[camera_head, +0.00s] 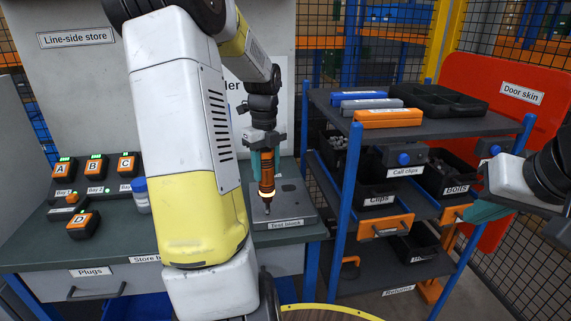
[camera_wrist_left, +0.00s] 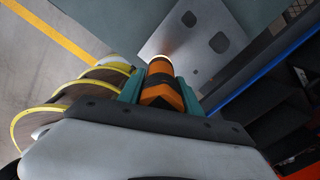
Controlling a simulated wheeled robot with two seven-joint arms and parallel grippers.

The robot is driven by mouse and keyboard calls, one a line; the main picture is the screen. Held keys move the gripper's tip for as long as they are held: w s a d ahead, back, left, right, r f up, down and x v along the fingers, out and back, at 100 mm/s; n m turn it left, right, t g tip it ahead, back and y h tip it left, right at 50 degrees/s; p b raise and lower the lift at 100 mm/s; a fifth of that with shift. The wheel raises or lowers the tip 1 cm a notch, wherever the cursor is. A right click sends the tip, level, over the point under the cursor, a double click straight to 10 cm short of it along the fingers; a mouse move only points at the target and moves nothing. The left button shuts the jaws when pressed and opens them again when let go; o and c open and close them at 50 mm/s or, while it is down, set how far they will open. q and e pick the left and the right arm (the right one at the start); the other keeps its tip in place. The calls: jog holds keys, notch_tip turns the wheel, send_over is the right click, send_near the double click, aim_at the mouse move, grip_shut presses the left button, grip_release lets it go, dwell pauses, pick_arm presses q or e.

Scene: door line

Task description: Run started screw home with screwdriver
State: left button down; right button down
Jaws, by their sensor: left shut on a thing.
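My left gripper (camera_head: 263,165) is shut on an orange and black screwdriver (camera_head: 267,186), held upright over the grey test block (camera_head: 290,205). The screwdriver's tip points down at the block's left part; I cannot tell whether it touches a screw, and no screw can be made out. In the left wrist view the screwdriver (camera_wrist_left: 160,85) sits between the teal fingers, with the plate of the test block (camera_wrist_left: 195,45) beyond it. My right gripper (camera_head: 487,211) is at the right, in front of the shelf rack; its jaw state is unclear.
The store bench (camera_head: 110,235) carries several orange and black units marked A to D (camera_head: 64,168) and a blue-capped white bottle (camera_head: 141,194). A rack (camera_head: 340,190) with bins stands right of the block. A red door skin (camera_head: 510,75) is behind it.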

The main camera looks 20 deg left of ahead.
aim_at(265, 150)
pick_arm(q)
jog(key=shift+s+f, duration=0.1)
jog(key=shift+f, duration=0.3)
dwell(0.8)
jog(key=shift+r, duration=0.1)
dwell(0.4)
jog(key=shift+r, duration=3.5)
